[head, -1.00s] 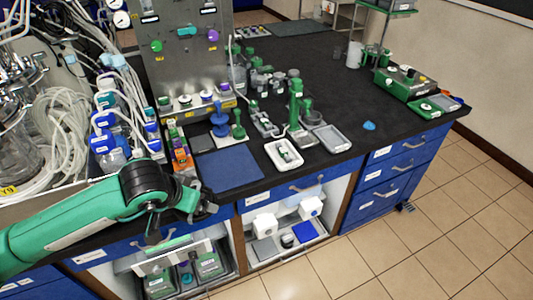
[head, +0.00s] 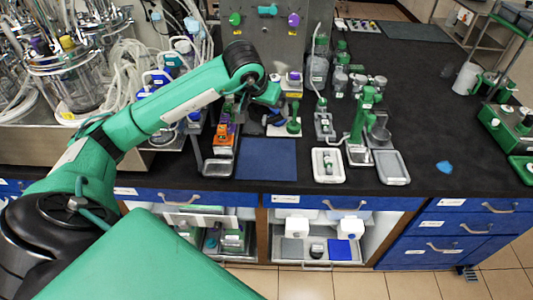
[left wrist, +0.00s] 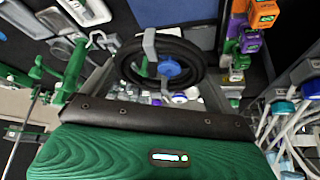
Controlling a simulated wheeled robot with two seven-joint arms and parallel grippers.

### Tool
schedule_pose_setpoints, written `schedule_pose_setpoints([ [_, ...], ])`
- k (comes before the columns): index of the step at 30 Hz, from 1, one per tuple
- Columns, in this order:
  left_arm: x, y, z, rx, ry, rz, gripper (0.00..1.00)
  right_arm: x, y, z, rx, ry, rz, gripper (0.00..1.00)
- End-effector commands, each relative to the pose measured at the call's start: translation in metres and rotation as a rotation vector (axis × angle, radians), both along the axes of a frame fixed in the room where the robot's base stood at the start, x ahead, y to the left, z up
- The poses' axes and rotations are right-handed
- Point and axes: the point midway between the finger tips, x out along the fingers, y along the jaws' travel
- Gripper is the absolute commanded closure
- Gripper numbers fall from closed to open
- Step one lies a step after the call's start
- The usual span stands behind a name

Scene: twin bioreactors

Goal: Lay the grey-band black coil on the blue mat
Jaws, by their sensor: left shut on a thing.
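In the left wrist view the black coil (left wrist: 192,80) shows as a dark ring, with a grey piece (left wrist: 148,43) crossing its upper-left side. A round blue part (left wrist: 169,68) shows inside the ring; I cannot tell whether it passes through. My left gripper (head: 262,103) is at the back edge of the mat, shut on the coil; its fingertips are hard to make out. The blue mat (head: 267,160) lies flat and bare on the bench, and also shows at the top of the left wrist view (left wrist: 175,10). My right gripper is out of view.
Orange and purple boxes (head: 224,140) stand in a rack left of the mat. A small green stand (head: 293,126) is just behind it. A white tray (head: 327,178) and a taller green stand (head: 362,120) are to the right. The bench's front edge is close.

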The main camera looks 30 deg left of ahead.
Motion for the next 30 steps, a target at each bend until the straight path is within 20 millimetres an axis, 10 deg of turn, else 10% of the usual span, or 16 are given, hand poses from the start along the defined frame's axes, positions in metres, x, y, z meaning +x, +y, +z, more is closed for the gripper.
schedule_pose_setpoints([
  [15,-0.001,-0.002,-0.109,-0.003,0.007,0.0,0.31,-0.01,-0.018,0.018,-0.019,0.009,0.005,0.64],
  [30,-0.001,-0.002,-0.166,-0.004,0.005,-0.001,0.31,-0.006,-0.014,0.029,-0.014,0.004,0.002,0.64],
])
